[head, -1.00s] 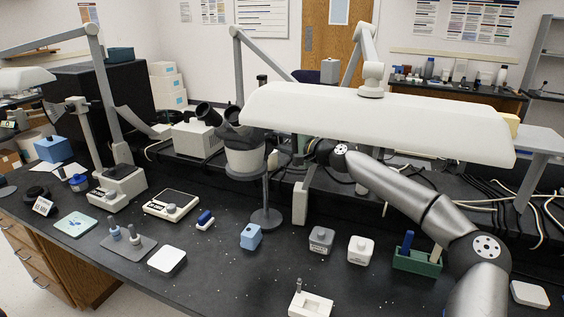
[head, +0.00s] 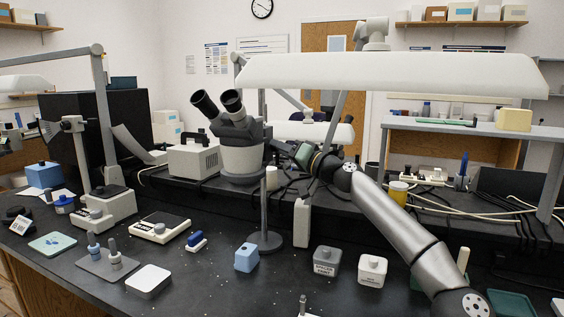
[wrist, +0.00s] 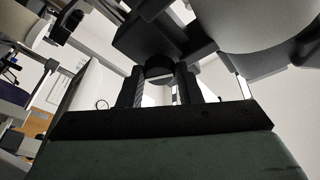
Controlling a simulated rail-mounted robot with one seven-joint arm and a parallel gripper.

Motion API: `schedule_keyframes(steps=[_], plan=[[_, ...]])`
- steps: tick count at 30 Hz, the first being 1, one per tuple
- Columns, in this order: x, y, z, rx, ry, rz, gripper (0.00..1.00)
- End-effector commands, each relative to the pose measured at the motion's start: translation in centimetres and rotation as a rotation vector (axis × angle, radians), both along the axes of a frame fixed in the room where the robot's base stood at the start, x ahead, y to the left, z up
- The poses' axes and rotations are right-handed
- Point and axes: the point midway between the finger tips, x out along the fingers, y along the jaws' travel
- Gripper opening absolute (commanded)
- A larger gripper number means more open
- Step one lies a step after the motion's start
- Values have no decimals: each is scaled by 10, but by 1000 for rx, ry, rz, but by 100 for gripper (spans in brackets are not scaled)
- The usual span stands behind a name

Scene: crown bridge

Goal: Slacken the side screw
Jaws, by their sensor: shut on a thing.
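In the wrist view a dark round knob (wrist: 158,67), which looks like the side screw, sits between the two upright fingers of my gripper (wrist: 159,84). The fingers are shut on its sides. Dark stand parts and a large pale rounded body lie just beyond it. In the head view the binocular microscope (head: 240,137) stands at the centre. My gripper (head: 304,154) is just right of it, with its greenish body showing. The knob and fingertips cannot be made out in the head view.
A long white lamp hood (head: 390,75) hangs above my arm. A grey post on a round base (head: 268,240) stands in front of the microscope. A blue block (head: 246,257), grey jar (head: 327,262) and white jar (head: 372,270) stand on the black bench. Cables lie behind my arm.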

Motion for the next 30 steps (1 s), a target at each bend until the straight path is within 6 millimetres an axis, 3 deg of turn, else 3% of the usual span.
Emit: schedule_keyframes(steps=[13,30], plan=[[2,-1,-1,-69,-223,-4,9],[2,-1,1,-80,-258,-4,9]])
